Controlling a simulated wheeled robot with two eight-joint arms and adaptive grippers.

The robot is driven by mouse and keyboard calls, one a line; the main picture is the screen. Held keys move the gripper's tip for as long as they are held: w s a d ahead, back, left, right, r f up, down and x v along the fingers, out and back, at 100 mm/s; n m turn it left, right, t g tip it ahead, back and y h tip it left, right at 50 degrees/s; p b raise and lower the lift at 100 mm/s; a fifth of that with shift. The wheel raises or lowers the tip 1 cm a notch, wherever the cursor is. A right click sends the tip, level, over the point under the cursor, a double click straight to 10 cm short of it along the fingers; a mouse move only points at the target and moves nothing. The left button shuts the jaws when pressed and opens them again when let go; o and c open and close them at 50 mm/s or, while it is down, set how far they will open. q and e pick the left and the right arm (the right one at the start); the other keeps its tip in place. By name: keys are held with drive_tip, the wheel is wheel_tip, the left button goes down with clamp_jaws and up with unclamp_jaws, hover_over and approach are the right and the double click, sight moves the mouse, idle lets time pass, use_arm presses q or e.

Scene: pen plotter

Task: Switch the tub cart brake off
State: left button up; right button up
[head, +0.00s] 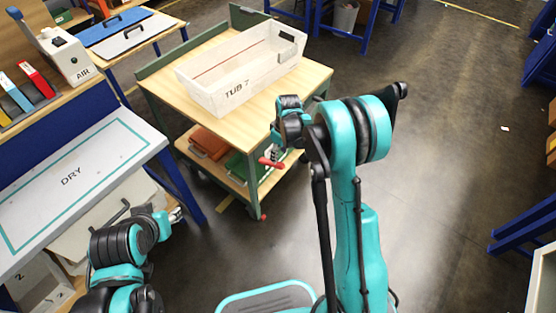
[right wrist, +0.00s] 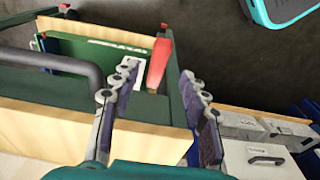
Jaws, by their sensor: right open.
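The tub cart (head: 300,82) has a wooden top, green posts and a lower shelf, and it carries a white tub (head: 243,66) marked "TUB 7". A red brake lever (head: 270,162) sticks out at the cart's near right side. In the right wrist view the red lever (right wrist: 158,62) shows between the fingers of my right gripper (right wrist: 159,76). That gripper is open, with a finger on either side of the lever; contact cannot be told. In the head view, my wrist partly hides it. My left gripper (head: 175,215) is low at left, away from the cart; its opening is unclear.
A table marked "DRY" (head: 70,180) stands at the left, with an AIR device (head: 65,52) behind it. Green and brown items (head: 208,142) lie on the cart's lower shelf. Blue-legged benches stand around the edges.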

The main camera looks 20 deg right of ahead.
drive_tip(key=shift+s+d+r, duration=0.1)
drive_tip(key=shift+r, duration=0.95)
drive_tip(key=shift+s+d+r, duration=0.1)
drive_tip(key=shift+r, duration=0.95)
drive_tip(key=s+r+m+t, duration=0.3)
drive_tip(key=s+r, duration=0.8)
drive_tip(key=r, duration=0.2)
drive_tip(key=s+r+m+t, duration=0.2)
drive_tip(key=s+m+t, duration=0.1)
drive_tip(key=s, duration=1.1)
drive_tip(key=shift+a+m+h, duration=0.2)
drive_tip(key=shift+m+h, duration=0.2)
drive_tip(key=shift+m, duration=0.4)
